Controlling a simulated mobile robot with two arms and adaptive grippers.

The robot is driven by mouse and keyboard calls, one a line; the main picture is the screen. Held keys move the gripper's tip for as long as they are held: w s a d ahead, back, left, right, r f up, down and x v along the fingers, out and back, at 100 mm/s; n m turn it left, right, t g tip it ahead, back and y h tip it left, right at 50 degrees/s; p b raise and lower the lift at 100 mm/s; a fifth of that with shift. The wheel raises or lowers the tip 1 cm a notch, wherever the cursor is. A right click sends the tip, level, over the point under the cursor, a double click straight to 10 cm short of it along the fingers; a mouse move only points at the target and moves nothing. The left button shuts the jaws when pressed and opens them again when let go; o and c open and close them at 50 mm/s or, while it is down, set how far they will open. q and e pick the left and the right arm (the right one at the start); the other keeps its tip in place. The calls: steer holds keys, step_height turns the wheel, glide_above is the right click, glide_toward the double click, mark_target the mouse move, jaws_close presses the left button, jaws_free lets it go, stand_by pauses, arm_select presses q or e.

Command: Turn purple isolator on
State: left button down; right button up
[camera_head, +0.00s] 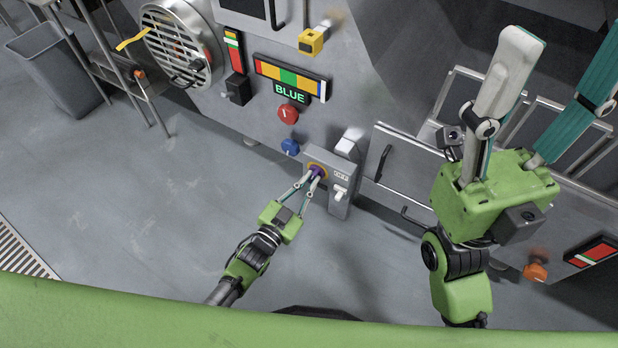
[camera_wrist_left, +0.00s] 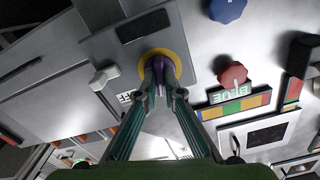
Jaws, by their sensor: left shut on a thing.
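The purple isolator (camera_head: 317,171) is a small knob on a yellow ring, set in a grey box (camera_head: 343,202) on the front of the machine. My left gripper (camera_head: 313,179) is shut on the purple knob. The left wrist view shows the purple knob (camera_wrist_left: 158,63) between the two fingertips, with the yellow ring (camera_wrist_left: 177,58) around it. A label reading OFF (camera_head: 341,176) is beside the ring. The fingers partly hide the knob, so its exact angle is unclear. My right gripper (camera_head: 565,48) is raised at the right, open and empty, with its fingers wide apart.
A blue knob (camera_head: 290,147) and a red knob (camera_head: 288,113) sit above the box. A lit BLUE sign (camera_head: 290,92) is under a coloured bar. A white switch (camera_head: 340,194) is close to the isolator. A bin (camera_head: 58,75) stands far left. The floor at left is clear.

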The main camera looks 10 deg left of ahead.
arm_select(q)
steer(key=shift+n+p, duration=0.45)
steer(key=shift+n, duration=1.05)
steer(key=c, duration=2.2)
jaws_free()
steer(key=shift+o, duration=0.2)
steer(key=shift+s, duration=0.1)
steer(key=v, duration=1.2)
